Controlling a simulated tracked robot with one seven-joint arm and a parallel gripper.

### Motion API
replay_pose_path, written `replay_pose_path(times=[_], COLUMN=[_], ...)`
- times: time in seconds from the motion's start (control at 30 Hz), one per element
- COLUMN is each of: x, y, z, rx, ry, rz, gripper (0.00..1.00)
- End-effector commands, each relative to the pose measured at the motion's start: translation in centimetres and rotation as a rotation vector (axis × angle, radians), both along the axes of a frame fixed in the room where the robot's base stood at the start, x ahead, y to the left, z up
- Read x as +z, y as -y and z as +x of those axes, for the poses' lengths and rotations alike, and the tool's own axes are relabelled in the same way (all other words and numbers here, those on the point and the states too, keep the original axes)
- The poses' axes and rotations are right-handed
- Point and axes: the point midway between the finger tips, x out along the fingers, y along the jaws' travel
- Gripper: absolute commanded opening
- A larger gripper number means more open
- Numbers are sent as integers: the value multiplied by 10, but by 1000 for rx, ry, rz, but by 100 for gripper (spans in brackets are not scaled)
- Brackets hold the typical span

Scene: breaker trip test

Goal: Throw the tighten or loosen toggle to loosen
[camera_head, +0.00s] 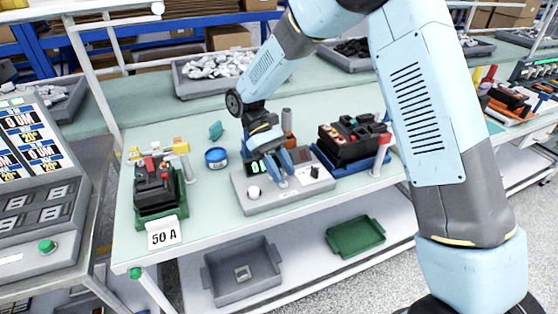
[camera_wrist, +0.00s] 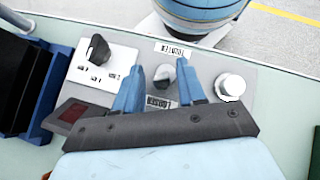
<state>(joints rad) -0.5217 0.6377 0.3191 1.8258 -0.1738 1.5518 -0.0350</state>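The grey control box (camera_head: 285,199) sits on the light green bench in the head view. It carries a white round button (camera_head: 254,191), a black rotary knob (camera_head: 315,172) and a green-lit display. In the wrist view a small grey toggle (camera_wrist: 166,77) stands between the black knob (camera_wrist: 98,49) and the white button (camera_wrist: 230,86). White labels lie on both sides of it, too small to read surely. My gripper (camera_wrist: 162,70) is open, its two blue fingers on either side of the toggle with gaps showing. In the head view my gripper (camera_head: 281,176) points down at the box and hides the toggle.
A black breaker on a blue base (camera_head: 350,168) stands right of the box. Another breaker in a green holder (camera_head: 156,190) stands at left by a "50 A" card (camera_head: 164,233). A blue tape roll (camera_head: 216,158) lies behind. Bins sit on the lower shelf.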

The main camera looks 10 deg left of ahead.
Motion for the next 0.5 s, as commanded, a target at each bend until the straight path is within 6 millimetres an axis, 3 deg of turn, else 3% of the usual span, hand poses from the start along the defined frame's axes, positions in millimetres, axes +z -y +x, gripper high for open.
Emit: replay_pose_path(times=[0.17,0.5], x=[10,53], y=[-10,-46], z=[8,42], rx=[0,1], ry=[1,2], rz=[2,3], gripper=[40,40])
